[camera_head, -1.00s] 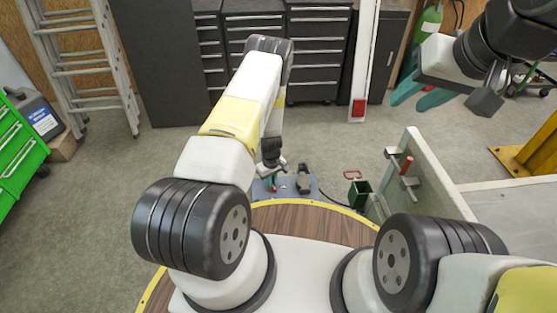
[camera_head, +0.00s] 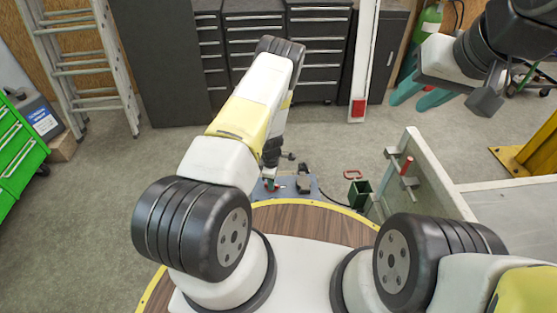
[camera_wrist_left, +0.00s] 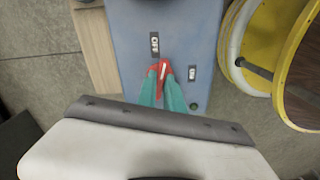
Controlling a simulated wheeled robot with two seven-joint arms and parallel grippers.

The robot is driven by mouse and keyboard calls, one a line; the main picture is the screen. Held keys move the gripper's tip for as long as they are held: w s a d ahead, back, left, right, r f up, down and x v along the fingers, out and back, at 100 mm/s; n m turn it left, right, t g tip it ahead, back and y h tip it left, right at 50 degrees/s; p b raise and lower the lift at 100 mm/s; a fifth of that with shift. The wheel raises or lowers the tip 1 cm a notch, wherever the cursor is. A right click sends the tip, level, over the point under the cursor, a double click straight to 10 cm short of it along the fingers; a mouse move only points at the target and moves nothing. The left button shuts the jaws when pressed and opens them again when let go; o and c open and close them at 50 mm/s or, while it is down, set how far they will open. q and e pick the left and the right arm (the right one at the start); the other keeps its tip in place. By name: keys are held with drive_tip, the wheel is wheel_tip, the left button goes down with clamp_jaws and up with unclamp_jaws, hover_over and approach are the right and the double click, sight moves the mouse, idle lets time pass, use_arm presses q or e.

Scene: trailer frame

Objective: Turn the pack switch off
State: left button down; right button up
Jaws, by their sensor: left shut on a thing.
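The blue pack (camera_wrist_left: 190,25) fills the upper middle of the left wrist view and lies at the edge of the wooden top in the head view (camera_head: 318,196). Small black-and-white labels (camera_wrist_left: 154,44) are on its top face. My left gripper (camera_wrist_left: 159,70) reaches down onto this face, its teal fingers close together. It is shut on a small red piece (camera_wrist_left: 163,67) that looks like the pack switch; the fingers partly hide it. I cannot read the switch position. In the head view the left fingertips (camera_head: 271,184) are small. My right gripper (camera_head: 418,98) is open and empty, high at the right.
A green box (camera_head: 359,192) and a red clamp-like part (camera_head: 352,174) are right of the pack. A grey panel (camera_head: 435,180) with a red-handled part (camera_head: 406,165) stands further right. A yellow-rimmed wooden round (camera_wrist_left: 300,80) is close to the pack's right side.

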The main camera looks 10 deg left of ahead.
use_arm(q)
drive_tip(key=shift+n, duration=0.4)
drive_tip(key=n, duration=0.3)
drive_tip(key=c, duration=1.4)
unclamp_jaws()
drive_tip(key=shift+o, duration=0.2)
drive_tip(key=shift+r, duration=3)
